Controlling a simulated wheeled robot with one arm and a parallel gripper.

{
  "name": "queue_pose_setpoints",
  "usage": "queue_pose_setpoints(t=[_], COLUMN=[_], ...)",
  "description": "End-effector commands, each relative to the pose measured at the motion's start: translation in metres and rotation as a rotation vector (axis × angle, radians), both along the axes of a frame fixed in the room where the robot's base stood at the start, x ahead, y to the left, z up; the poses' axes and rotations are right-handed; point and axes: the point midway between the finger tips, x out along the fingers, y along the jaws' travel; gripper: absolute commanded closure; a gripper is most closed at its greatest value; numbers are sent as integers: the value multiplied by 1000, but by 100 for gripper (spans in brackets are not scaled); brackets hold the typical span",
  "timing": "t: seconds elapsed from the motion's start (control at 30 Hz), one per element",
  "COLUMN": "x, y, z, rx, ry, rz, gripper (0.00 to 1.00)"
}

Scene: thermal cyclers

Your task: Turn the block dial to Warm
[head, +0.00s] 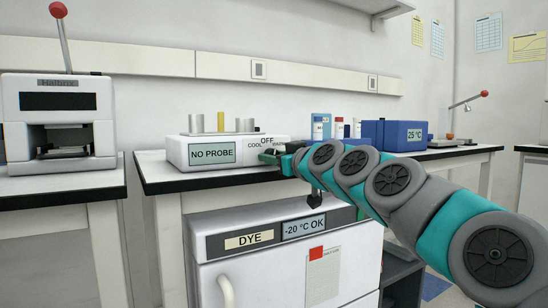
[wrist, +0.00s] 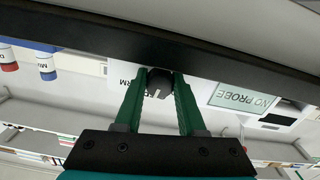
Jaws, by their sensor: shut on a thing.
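The block unit (head: 225,150) is a white box on the bench with a "NO PROBE" display (head: 211,153). Its front carries the labels COOL, OFF and WARM around the dial. In the head view my gripper (head: 272,156) is at the unit's right front and hides the dial. In the wrist view the dark dial (wrist: 159,84) sits between the green fingertips of my gripper (wrist: 160,79), which are shut on it. A pale mark on the dial points toward the bottom of that picture.
Several metal and yellow cylinders stand on top of the unit. Red- and blue-capped bottles (head: 318,127) and a blue "25 °C" box (head: 400,136) stand to the right. A "DYE" freezer (head: 285,250) is below the bench. A Halbrix machine (head: 58,115) stands left.

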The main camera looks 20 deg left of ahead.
Motion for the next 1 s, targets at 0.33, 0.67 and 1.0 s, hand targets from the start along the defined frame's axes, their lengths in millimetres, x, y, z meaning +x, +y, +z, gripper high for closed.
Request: queue_pose_setpoints(t=[0.33,0.67,1.0], x=[0,-1,-1], y=[0,0,0], z=[1,2,1], rx=[192,333,391], ry=[225,389,458], rz=[0,0,0], gripper=[100,100,100])
